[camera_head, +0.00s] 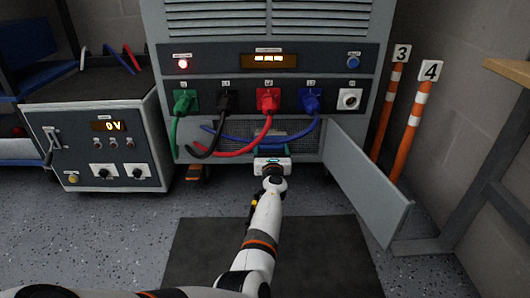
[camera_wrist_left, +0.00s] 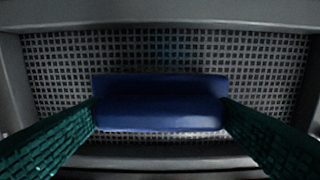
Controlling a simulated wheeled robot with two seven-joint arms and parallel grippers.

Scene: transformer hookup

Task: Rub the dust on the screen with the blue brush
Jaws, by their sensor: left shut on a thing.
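My left gripper (camera_head: 271,153) reaches forward to the low opening at the front of the grey cabinet. In the left wrist view its two green ridged fingers (camera_wrist_left: 160,118) are shut on the ends of a blue brush (camera_wrist_left: 160,102), which lies crosswise between them. The brush is in front of a metal mesh screen (camera_wrist_left: 160,50), framed in grey. The screen also shows in the head view (camera_head: 218,130), behind the hanging cables. Dust on it is hard to make out. The brush's bristles are hidden, so I cannot tell whether it touches the screen. My right gripper is not in view.
A grey door (camera_head: 368,185) stands open to the right of the opening. Green, black, red (camera_head: 267,100) and blue plugs with cables hang above it. A test unit (camera_head: 100,145) reading 0 V stands left. Numbered orange-white poles (camera_head: 411,125) lean at right. A dark mat (camera_head: 330,255) covers the floor.

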